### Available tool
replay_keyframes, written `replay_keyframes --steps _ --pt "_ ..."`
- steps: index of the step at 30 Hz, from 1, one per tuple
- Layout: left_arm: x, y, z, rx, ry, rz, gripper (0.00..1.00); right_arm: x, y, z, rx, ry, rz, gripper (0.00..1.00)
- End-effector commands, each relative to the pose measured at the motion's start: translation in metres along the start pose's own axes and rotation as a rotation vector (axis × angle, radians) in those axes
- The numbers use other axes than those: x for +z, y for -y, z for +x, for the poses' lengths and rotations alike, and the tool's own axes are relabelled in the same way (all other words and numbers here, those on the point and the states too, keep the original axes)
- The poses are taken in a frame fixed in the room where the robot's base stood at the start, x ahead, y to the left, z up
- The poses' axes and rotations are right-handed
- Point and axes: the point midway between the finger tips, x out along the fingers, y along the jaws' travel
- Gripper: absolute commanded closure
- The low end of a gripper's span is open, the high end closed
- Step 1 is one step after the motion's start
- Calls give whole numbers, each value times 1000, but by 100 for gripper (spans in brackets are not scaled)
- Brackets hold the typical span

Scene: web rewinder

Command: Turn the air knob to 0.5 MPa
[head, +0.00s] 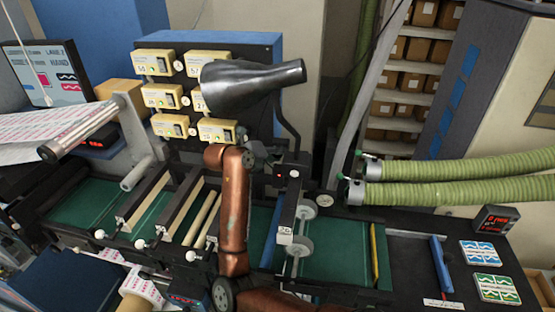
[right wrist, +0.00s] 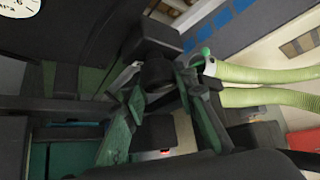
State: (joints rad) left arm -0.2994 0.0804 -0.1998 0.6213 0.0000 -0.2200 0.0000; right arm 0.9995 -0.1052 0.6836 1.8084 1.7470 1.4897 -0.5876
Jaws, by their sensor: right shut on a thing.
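My right gripper (head: 262,156) is at the end of the copper-coloured arm, beside a black box with a small red display. In the right wrist view its fingers (right wrist: 160,90) are closed around a dark round knob (right wrist: 157,74), which I take as the air knob. The knob cannot be made out in the head view. My left gripper is not in view.
Two green ribbed hoses (head: 455,180) run to the right. A dark funnel-like lamp or nozzle (head: 250,84) hangs above my right arm. Yellow control boxes (head: 153,62) are on the blue panel. Rollers and green beds (head: 338,248) lie below.

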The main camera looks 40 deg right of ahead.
Motion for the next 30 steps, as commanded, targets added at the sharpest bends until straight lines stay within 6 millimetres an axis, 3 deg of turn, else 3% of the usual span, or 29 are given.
replay_keyframes --steps 9,26,27,30 --pt "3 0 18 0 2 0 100 -1 -2 0 99 3 112 98" --pt "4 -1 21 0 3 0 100 -1 -1 0 122 2 138 98" --pt "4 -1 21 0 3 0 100 -1 -1 0 122 2 138 73" --pt "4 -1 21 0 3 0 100 -1 -1 0 122 2 138 66"
